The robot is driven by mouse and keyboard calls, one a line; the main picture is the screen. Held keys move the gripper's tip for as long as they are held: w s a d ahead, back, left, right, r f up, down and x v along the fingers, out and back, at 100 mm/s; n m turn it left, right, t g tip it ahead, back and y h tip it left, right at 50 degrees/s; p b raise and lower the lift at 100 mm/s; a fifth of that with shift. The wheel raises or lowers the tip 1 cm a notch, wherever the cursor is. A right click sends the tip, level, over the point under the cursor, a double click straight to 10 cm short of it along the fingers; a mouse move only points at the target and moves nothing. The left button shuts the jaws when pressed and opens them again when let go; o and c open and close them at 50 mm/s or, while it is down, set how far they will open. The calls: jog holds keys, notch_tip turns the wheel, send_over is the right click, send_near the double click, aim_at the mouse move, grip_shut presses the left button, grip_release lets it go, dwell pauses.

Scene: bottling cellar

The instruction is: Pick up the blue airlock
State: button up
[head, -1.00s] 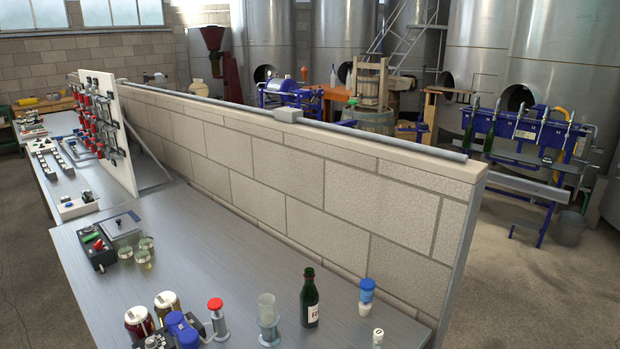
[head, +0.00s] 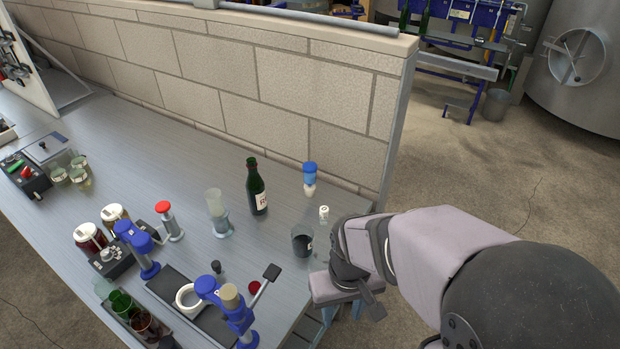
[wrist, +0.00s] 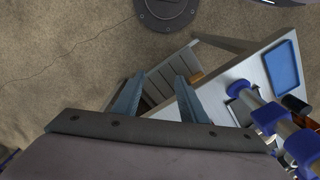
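A small item with a blue upper part and a white lower part, which looks like the blue airlock (head: 310,173), stands upright near the back right of the bench (head: 150,130). It is right of a dark green bottle (head: 257,187). My gripper (head: 341,312) is beyond the bench's right edge, pointing down, lower in the picture than the airlock and apart from it. In the wrist view my gripper (wrist: 160,80) has its two blue-grey fingers spread apart, with nothing held between them. I cannot make out the airlock in the wrist view.
A small white-capped piece (head: 323,213) and a dark glass (head: 302,241) stand between airlock and gripper. A clear cylinder (head: 217,212) and a red-topped tool (head: 169,220) stand further left. A block wall (head: 250,75) runs behind the bench. The wrist view shows a blue tray (wrist: 284,66).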

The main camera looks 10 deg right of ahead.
dwell(0.4)
jog(key=o, duration=0.4)
